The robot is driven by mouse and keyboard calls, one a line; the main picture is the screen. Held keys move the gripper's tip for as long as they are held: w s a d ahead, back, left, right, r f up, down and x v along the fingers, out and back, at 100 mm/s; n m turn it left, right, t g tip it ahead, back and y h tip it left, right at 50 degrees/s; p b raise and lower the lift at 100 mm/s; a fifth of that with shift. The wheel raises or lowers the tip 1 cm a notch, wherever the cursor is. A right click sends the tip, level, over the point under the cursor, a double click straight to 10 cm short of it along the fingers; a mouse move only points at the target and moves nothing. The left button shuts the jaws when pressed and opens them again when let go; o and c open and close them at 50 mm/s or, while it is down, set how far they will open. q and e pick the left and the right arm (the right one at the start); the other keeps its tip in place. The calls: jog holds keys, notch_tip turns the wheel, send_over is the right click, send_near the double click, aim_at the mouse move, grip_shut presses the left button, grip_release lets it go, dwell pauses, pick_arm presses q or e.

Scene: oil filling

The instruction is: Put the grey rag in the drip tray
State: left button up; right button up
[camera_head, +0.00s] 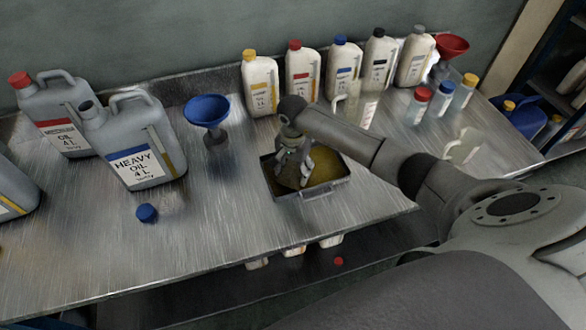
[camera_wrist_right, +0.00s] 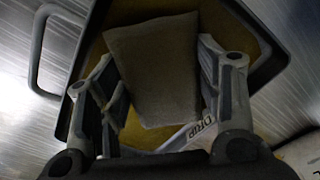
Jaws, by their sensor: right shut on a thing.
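The drip tray (camera_head: 325,186) is a dark, shallow tray with a yellowish floor and a handle, on the metal bench. In the right wrist view its floor (camera_wrist_right: 88,75) and dark rim lie below the fingers. My right gripper (camera_head: 293,172) is over the tray's left part, shut on the grey rag (camera_head: 288,177). In the right wrist view the rag (camera_wrist_right: 157,70) is a grey-beige piece between the two fingers. I cannot tell whether the rag touches the tray floor. A label reading DRIP shows below it. My left gripper is not in view.
A blue funnel (camera_head: 207,113) stands left of the tray. Grey oil cans (camera_head: 130,145) and a blue cap (camera_head: 147,213) are further left. Several white bottles (camera_head: 303,72) line the back, with small capped bottles (camera_head: 442,100) to the right. The bench front between cap and tray is clear.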

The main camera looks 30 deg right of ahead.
aim_at(293, 172)
jog(key=shift+f, duration=0.15)
jog(key=o, duration=0.9)
jog(key=shift+r, duration=0.35)
notch_tip(293, 172, up, 12)
jog(key=shift+f+b, duration=0.15)
jog(key=shift+b, duration=0.9)
jog(key=shift+a, duration=0.1)
